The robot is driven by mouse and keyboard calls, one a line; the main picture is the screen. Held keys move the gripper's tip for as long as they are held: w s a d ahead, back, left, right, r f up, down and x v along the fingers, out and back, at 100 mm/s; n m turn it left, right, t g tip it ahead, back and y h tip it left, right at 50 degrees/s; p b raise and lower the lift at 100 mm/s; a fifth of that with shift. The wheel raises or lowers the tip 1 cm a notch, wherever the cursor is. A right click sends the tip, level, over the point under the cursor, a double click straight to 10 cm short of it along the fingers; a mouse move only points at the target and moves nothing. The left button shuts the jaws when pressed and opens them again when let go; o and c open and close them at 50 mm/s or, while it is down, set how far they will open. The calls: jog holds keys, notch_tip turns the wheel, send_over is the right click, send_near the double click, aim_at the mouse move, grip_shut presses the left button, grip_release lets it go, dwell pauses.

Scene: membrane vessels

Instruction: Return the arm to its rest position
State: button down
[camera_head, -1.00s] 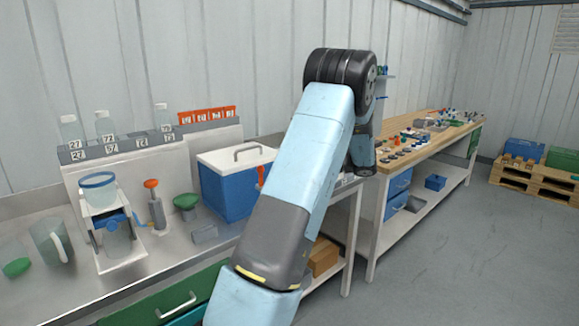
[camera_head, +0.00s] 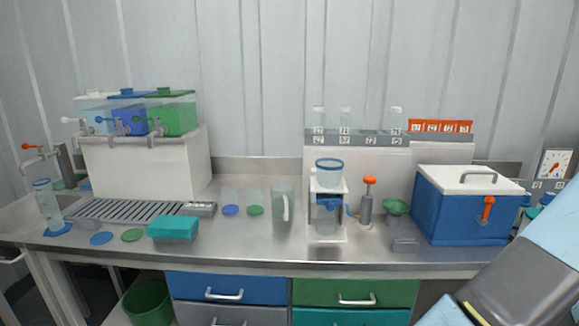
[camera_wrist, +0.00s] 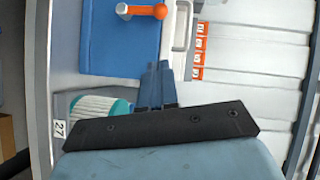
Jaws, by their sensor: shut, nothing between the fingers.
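In the wrist view my gripper (camera_wrist: 156,84) shows as two blue-grey fingers close together, shut with nothing between them. Near the fingers, the blue cool box (camera_wrist: 120,45) with its orange-ended tap fills the upper part of that view. In the head view my light blue and grey arm (camera_head: 515,285) crosses the lower right corner. The gripper itself is outside the head view. The blue box with a white lid (camera_head: 445,212) stands on the bench just left of my arm there.
A steel bench (camera_head: 260,245) runs along the wall with vessels, a mug (camera_head: 283,205) and a teal block (camera_head: 173,228). An orange numbered rack (camera_head: 441,127) stands behind the box. A ribbed container with a teal rim (camera_wrist: 95,107) lies close beside my gripper in the wrist view.

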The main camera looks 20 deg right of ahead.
jog(key=w+a+r+n+g+y, duration=0.2)
jog(key=w+a+r+g, duration=0.1)
jog(key=w+a, duration=0.5)
jog(key=w+a+r+n+g+y, duration=0.1)
jog(key=w+a+r+g, duration=0.1)
jog(key=w+a, duration=0.6)
jog(key=w+a+r+n+g, duration=0.1)
jog(key=w+a+r+g, duration=0.15)
jog(key=a, duration=0.65)
jog(key=w+a+r+n+g, duration=0.1)
jog(key=w+a+g, duration=0.2)
jog(key=a, duration=0.6)
jog(key=s+a+r+n+g+h, duration=0.1)
jog(key=a+n+h, duration=0.1)
jog(key=a, duration=0.7)
jog(key=s+a+r+n+g+h, duration=0.1)
jog(key=s+a+g, duration=0.1)
jog(key=a, duration=0.6)
jog(key=s+a+n+t+h, duration=0.3)
jog(key=s+a+n, duration=0.2)
jog(key=s+a, duration=0.6)
jog(key=shift+a+f+h, duration=0.2)
jog(key=shift+a+h, duration=0.1)
jog(key=shift+a, duration=0.5)
